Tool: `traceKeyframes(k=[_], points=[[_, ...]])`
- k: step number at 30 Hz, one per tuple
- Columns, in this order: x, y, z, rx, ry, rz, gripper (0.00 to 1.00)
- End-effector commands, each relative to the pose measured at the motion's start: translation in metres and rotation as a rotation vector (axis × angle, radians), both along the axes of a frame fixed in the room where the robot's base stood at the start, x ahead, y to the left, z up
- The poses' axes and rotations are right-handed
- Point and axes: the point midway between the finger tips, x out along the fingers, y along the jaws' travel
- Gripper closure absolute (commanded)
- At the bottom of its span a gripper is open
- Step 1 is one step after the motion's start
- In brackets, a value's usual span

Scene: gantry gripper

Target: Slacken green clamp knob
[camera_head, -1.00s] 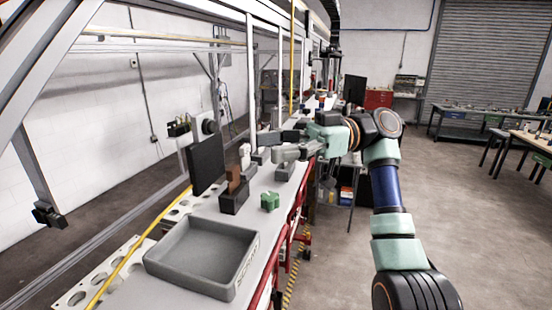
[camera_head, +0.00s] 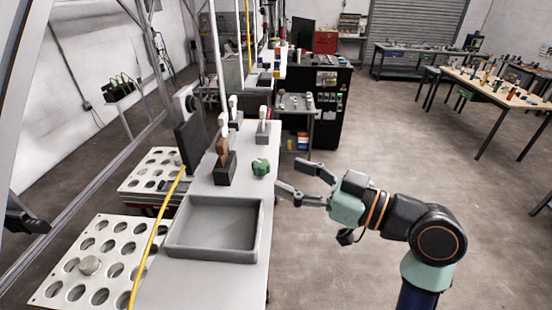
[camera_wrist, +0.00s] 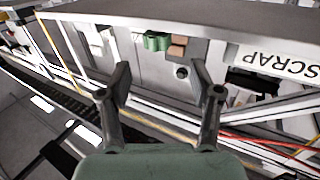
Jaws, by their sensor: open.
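The green knob (camera_head: 261,167) is small and lobed. It sits on the grey bench top (camera_head: 208,186) close to its right edge, beyond the grey tray. In the wrist view a green lobed piece (camera_wrist: 157,41) shows near the top, past the fingers and slightly left of the middle. My gripper (camera_head: 288,177) is open and empty, to the right of the knob, with its fingers pointing left toward it. The fingers are apart from the knob. In the wrist view my gripper (camera_wrist: 160,67) shows both fingers spread with nothing between them.
The grey tray (camera_head: 263,225) stands on the near side of the knob; its SCRAP label (camera_wrist: 280,60) shows in the wrist view. A dark block (camera_head: 225,172) holding a brown piece (camera_head: 222,148) stands left of the knob. White-handled fixtures (camera_head: 262,117) stand behind.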

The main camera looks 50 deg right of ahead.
Motion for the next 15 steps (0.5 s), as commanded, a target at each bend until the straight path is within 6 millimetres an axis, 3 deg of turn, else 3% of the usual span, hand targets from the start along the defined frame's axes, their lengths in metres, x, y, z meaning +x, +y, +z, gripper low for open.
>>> traceKeyframes(k=[5, 15], points=[[0.016, 0.003, 0.002, 0.001, 0.002, 0.005, 0.36], [0.072, 0.012, 0.001, 0.001, 0.003, 0.005, 0.36]])
